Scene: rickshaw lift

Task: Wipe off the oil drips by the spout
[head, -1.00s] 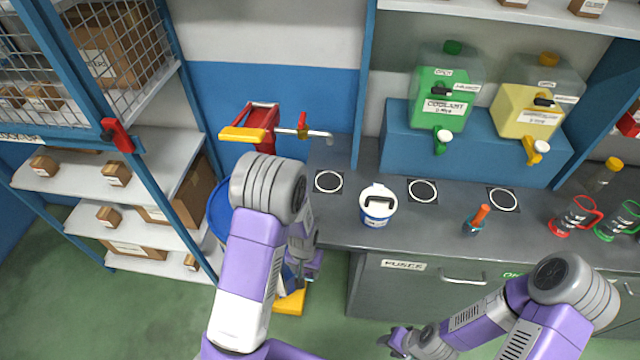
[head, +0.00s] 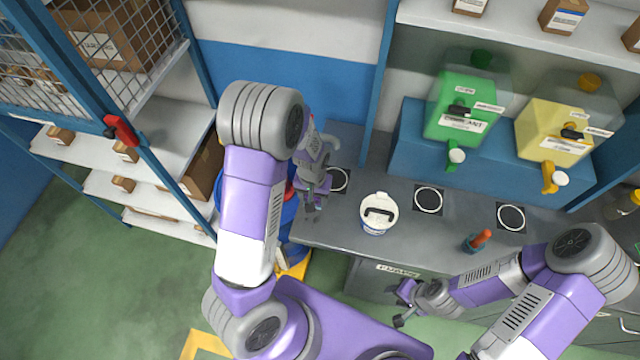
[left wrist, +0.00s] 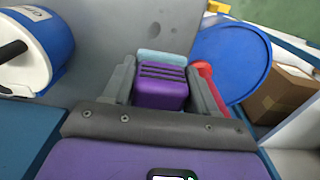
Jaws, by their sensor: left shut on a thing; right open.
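My left gripper (head: 312,200) is over the left end of the grey counter (head: 335,235). In the left wrist view its fingers (left wrist: 163,88) are shut on a purple ridged block (left wrist: 160,90) with a light-blue pad (left wrist: 162,57) at its far end. I cannot tell whether the pad touches the counter. Dark spots (left wrist: 181,13), which look like drips, show on the grey surface beyond the pad. The pump's spout is hidden behind my left arm in the head view. My right gripper (head: 402,304) is open and empty in front of the counter.
A white-and-blue tub (head: 378,214) stands on the counter right of my left gripper, and shows close by in the wrist view (left wrist: 32,48). A blue drum lid (left wrist: 232,62) is on the other side. An orange-handled tool (head: 478,241) and fluid containers stand farther right.

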